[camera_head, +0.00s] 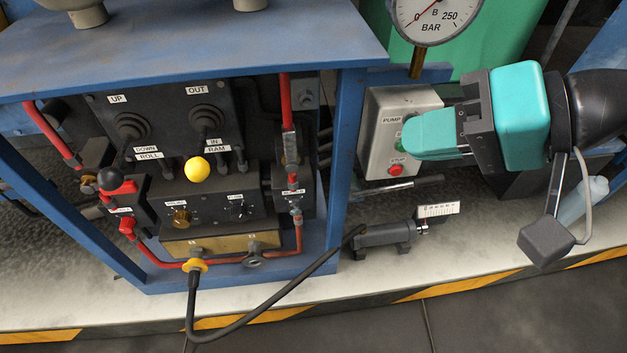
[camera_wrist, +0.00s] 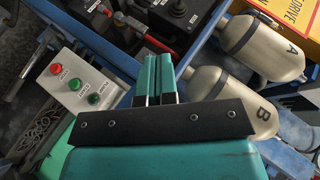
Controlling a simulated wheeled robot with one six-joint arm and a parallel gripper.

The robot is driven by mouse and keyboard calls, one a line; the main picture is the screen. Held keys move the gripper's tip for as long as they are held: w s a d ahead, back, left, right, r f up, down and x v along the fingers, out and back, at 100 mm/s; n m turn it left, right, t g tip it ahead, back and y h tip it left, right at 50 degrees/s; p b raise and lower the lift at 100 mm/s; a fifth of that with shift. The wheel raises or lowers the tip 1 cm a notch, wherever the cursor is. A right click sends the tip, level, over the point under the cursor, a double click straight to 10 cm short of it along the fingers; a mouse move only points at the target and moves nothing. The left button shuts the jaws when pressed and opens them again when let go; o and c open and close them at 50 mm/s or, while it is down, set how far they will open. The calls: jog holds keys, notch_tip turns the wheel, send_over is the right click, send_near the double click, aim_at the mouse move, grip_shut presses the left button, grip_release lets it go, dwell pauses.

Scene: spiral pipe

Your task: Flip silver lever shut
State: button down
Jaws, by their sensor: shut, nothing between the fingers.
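My gripper (camera_head: 408,137) is shut and empty, its teal fingers in front of the grey pump box (camera_head: 374,165) and partly hiding its buttons. The wrist view shows the two fingers (camera_wrist: 158,62) side by side. No silver lever stands out for certain. A slim silver fitting (camera_head: 290,147) sits on the red line at the right of the valve panel, well left of my gripper. A silver rod (camera_head: 385,189) lies below the pump box. I cannot tell whether either is the lever or how it is set.
A blue frame post (camera_head: 347,150) stands between the valve panel and the pump box. A pressure gauge (camera_head: 433,15) is above. Black joysticks (camera_head: 206,115), a yellow knob (camera_head: 197,169) and a black hose (camera_head: 270,318) are at the left.

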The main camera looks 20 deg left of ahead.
aim_at(291, 153)
jog(key=w+a+f+m+t+y+b, duration=0.2)
jog(key=w+f+m+b, duration=0.1)
jog(key=f+b, duration=0.4)
jog(key=w+a+f+m+t+y+b, duration=0.3)
jog(key=w+f+m+b, duration=0.1)
jog(key=f+b, duration=0.3)
jog(key=shift+a+m, duration=0.3)
jog(key=shift+m, duration=0.5)
jog(key=shift+r, duration=0.1)
jog(key=shift+a, duration=0.1)
jog(key=p+x, duration=0.1)
jog(key=x, duration=0.8)
jog(key=shift+w+a+p, duration=0.1)
jog(key=shift+a+p, duration=0.3)
jog(key=shift+r, duration=0.1)
